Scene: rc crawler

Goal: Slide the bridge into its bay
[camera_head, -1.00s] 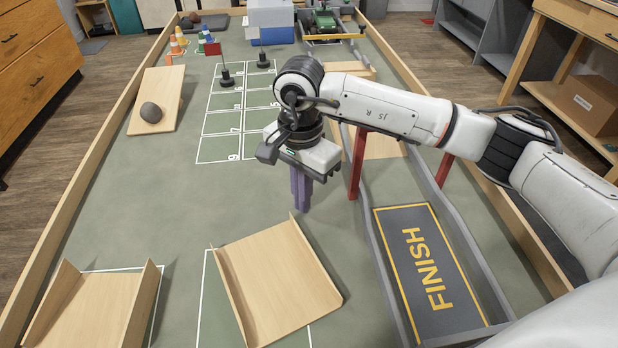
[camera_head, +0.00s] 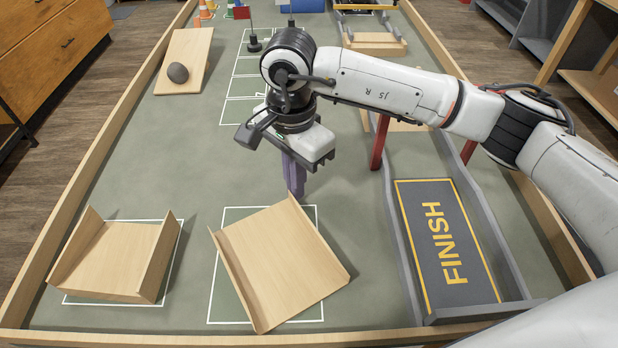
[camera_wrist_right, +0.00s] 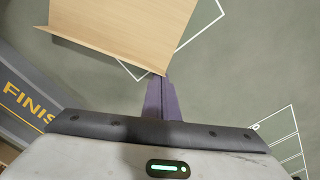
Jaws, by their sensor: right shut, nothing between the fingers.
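A light wooden board with raised side walls, which I take for the bridge (camera_head: 280,262), lies askew across a white outlined bay (camera_head: 225,210) at the front middle. Its left and right corners stick out past the outline. My right gripper (camera_head: 295,192) points down, with its purple fingers shut and empty, at the bridge's far corner. In the right wrist view the fingers (camera_wrist_right: 163,98) end close to the corner of the bridge (camera_wrist_right: 130,25). I cannot tell whether they touch it. My left gripper is out of view.
A similar wooden channel piece (camera_head: 115,262) lies in another white outline at the left. The grey-walled lane with the FINISH mat (camera_head: 445,245) runs at the right, with a red post (camera_head: 379,142) near it. A board with a dark stone (camera_head: 178,73) lies far left. Green floor between is clear.

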